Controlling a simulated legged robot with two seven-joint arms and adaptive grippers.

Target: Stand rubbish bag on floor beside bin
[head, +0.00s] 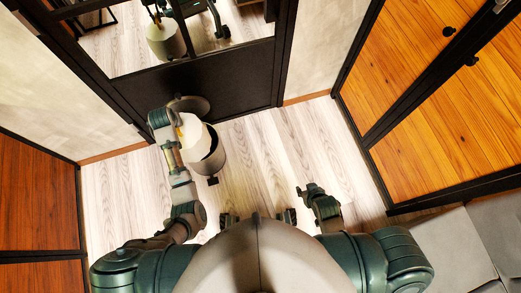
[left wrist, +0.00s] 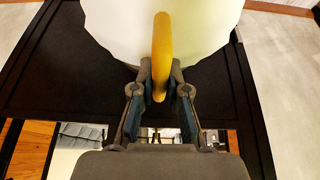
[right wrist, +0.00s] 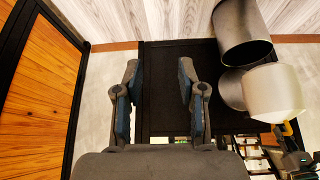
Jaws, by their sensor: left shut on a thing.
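The rubbish bag (head: 194,134) is a smooth cream-white sack with a yellow handle. It overlaps the open mouth of the grey bin (head: 213,160) in the head view; I see no floor contact. My left gripper (left wrist: 160,92) is shut on the yellow handle (left wrist: 161,45), with the bag (left wrist: 120,25) hanging beyond its fingers. The right wrist view shows the bag (right wrist: 273,92) outside the bin (right wrist: 240,28), near its mouth. My right gripper (right wrist: 160,75) is open and empty, held well right of the bin in the head view (head: 312,189).
The bin's round lid (head: 188,103) is raised behind it, before a black panel with a mirror (head: 110,42). The pale wood floor (head: 262,145) is clear right of the bin. Wooden cupboards (head: 425,75) stand at right, another wooden front (head: 35,195) at left.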

